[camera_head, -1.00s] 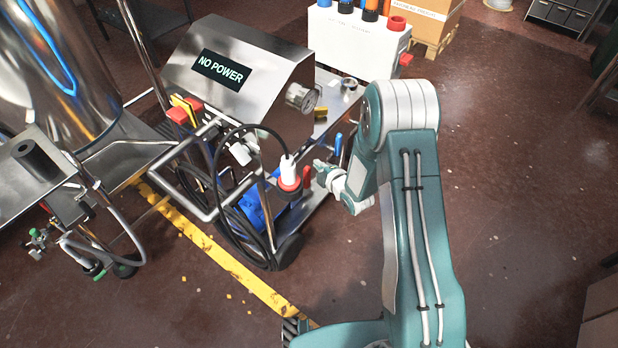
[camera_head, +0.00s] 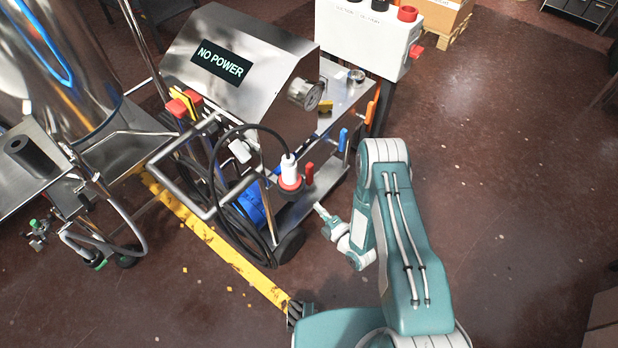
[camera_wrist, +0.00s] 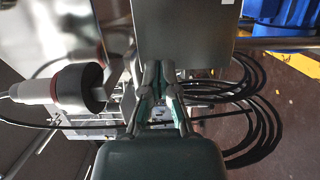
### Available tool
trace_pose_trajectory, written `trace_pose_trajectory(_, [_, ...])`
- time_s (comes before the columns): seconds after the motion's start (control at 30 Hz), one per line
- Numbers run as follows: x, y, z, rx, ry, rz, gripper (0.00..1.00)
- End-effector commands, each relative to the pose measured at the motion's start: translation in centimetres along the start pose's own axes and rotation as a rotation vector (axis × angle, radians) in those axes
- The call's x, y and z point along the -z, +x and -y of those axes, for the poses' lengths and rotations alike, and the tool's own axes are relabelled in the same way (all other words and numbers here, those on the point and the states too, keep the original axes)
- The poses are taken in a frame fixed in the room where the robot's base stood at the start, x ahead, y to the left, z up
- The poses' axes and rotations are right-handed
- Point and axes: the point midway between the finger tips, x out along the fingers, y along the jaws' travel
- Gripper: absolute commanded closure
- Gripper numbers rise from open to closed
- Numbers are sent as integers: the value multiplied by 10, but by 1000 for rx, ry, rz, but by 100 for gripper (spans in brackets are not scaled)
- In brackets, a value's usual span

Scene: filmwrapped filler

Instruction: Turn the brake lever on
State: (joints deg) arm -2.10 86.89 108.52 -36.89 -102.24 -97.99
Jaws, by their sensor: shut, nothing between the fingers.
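A steel cart carries several coloured levers on its right side: a red one (camera_head: 309,174) beside the plugged-in connector, a blue one (camera_head: 343,140) and an orange one (camera_head: 371,112). No label shows which is the brake lever. My gripper (camera_head: 318,206) is low beside the cart's front right corner, below the red lever and apart from it in the picture. In the wrist view, my gripper (camera_wrist: 158,70) has its fingers together and empty, over a grey metal plate (camera_wrist: 185,30). No lever is clearly visible there.
The cart's sloped panel (camera_head: 222,62) reads NO POWER. A black wheel (camera_head: 289,246) is below. A white box (camera_head: 365,38) stands behind. Floor on the right is clear.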

Motion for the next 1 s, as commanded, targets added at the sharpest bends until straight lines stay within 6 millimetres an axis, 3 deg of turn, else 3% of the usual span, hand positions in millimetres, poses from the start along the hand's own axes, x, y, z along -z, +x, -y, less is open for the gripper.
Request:
trace_pose_trajectory(0.33, [0, 12, 0, 0, 0, -3, 100])
trace_pose_trajectory(0.83, [0, 104, -1, -1, 1, -2, 100])
trace_pose_trajectory(1.0, [-28, 107, 0, 0, 2, 3, 100])
